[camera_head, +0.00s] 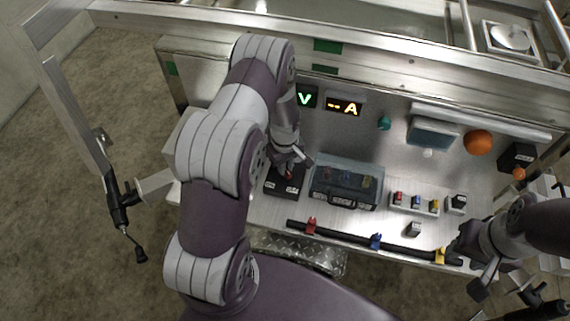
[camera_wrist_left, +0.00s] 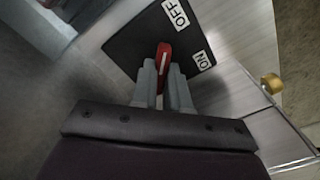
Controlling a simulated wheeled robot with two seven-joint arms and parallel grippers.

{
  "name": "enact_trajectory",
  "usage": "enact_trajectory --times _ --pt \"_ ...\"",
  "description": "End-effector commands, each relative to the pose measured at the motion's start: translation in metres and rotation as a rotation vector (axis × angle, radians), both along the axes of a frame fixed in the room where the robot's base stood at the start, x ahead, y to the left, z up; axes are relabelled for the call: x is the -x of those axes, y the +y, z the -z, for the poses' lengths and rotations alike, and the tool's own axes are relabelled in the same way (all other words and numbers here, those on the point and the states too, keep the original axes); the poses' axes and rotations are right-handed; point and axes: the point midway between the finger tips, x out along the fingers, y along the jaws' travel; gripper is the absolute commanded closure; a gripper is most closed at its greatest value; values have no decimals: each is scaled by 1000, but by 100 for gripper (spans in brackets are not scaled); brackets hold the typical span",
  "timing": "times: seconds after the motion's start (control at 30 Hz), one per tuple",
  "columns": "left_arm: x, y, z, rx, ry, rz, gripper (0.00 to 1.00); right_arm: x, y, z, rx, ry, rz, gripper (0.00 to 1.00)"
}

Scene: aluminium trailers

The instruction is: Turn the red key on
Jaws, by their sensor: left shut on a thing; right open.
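The red key (camera_wrist_left: 164,58) stands on a dark plate (camera_wrist_left: 125,45) with white OFF and ON labels in the left wrist view. My left gripper (camera_wrist_left: 163,78) is shut on the key, one finger on each side of it. The key's tip shows between the fingertips and points toward the edge between the two labels. In the head view the left gripper (camera_head: 293,161) reaches down over the black key box (camera_head: 284,186), and only a bit of red shows there. My right gripper (camera_head: 480,280) is open and empty at the lower right.
A clear-lidded box (camera_head: 345,184) stands just right of the key box. A black bar (camera_head: 345,238) with red, blue and yellow clips runs along the front. Green V and orange A displays (camera_head: 345,107) are on the back panel. An orange ball (camera_head: 477,142) sits at the right.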

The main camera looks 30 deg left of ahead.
Motion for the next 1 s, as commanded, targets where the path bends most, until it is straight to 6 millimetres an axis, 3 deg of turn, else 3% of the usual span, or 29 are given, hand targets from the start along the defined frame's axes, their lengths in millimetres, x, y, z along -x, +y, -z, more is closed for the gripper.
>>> enact_trajectory --times 0.37,1.0 --pt "0 0 0 1 1 175 100 0 0 0 0 0 0 57" --pt "0 0 0 1 1 777 100 0 0 1 0 0 0 57"
